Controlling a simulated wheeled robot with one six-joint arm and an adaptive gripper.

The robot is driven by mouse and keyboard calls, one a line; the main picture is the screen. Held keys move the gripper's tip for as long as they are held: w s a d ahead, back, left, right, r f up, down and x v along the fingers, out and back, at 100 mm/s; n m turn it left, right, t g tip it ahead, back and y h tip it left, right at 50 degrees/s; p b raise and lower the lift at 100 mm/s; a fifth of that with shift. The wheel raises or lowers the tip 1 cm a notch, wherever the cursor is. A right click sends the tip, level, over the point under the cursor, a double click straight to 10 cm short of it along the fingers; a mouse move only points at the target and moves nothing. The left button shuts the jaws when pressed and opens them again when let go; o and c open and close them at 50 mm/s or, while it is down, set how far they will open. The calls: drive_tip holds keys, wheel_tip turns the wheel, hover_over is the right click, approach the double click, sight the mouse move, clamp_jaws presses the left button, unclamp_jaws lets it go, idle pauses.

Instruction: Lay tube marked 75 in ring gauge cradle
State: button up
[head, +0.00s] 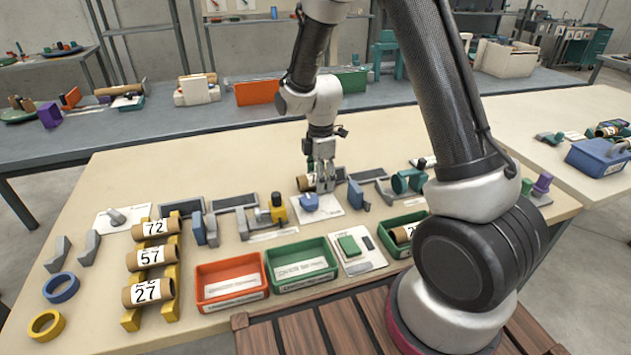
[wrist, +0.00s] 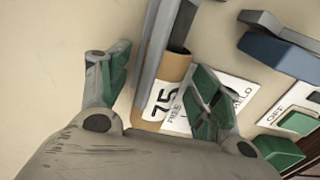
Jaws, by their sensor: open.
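The tube marked 75 (wrist: 176,68) is brown cardboard with a white label, and it lies between my open fingers in the wrist view. In the head view, the end of a brown tube (head: 303,183) shows beside my gripper, which hides the rest. My gripper (head: 322,186) points down at the middle of the table; it also shows in the wrist view (wrist: 162,82) with a finger on each side of the tube. I cannot tell whether the fingers touch it. Two grey notched supports (head: 59,254) stand at the far left, possibly the cradle; I see no naming label.
A yellow rack (head: 171,292) holds tubes marked 72, 57 and 27. A blue ring (head: 61,288) and yellow ring (head: 46,326) lie at left. A red tray (head: 231,280) and green tray (head: 300,265) stand in front. A grey bar (wrist: 155,60) runs close beside the tube.

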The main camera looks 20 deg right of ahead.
drive_tip(key=shift+c, duration=0.3)
drive_tip(key=c, duration=1)
drive_tip(key=shift+o, duration=0.2)
